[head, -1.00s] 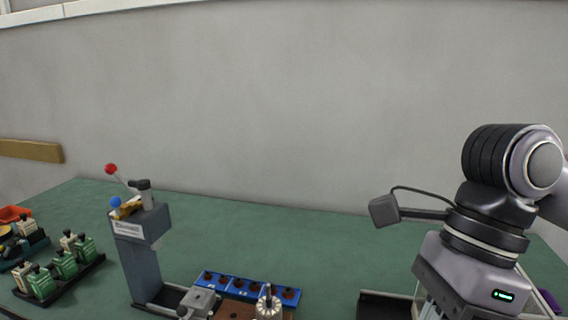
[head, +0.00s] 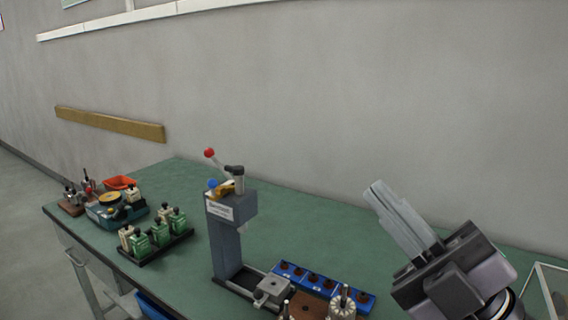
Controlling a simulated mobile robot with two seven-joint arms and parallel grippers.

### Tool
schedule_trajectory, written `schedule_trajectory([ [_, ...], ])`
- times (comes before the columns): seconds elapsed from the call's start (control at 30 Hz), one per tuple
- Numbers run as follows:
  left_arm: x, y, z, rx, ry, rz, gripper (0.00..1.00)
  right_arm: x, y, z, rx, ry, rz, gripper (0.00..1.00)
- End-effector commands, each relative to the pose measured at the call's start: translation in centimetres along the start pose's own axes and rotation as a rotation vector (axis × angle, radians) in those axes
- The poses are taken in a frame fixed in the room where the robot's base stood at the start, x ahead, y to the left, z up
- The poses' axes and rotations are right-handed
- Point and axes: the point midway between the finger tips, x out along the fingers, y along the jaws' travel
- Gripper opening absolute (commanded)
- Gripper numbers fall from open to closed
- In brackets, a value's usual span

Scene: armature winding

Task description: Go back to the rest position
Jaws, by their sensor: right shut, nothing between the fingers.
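My right gripper (head: 405,220) is at the right of the head view, raised over the right part of the bench. Its two pale fingers point up and to the left and lie together, with nothing between them. My left gripper is not in view. The green workbench (head: 310,221) runs across the lower part of the view. The gripper is clear of the grey press (head: 226,240), which stands to its left.
A blue tray (head: 322,284) with brown pieces lies below the gripper's left side. A white slotted armature (head: 342,306) stands beside it. Green and cream parts (head: 160,234) stand on a black tray at left. A clear-walled box (head: 543,290) is at far right.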

Motion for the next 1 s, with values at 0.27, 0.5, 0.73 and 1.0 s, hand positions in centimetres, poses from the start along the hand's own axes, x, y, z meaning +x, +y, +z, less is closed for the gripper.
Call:
schedule_trajectory([
  [0.27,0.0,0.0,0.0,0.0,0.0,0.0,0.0,-9.2,-5.5,11.7,0.353,-0.739,0.012,0.0],
  [0.5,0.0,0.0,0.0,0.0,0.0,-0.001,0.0,-23.0,-13.5,14.6,0.631,-1.367,-0.103,0.0],
  [0.73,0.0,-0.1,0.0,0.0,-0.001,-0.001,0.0,-32.9,-18.4,11.2,0.809,-1.769,-0.238,0.0],
  [1.0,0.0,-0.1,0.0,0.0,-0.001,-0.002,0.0,-40.4,-21.2,5.3,0.96,-2.1,-0.392,0.0],
])
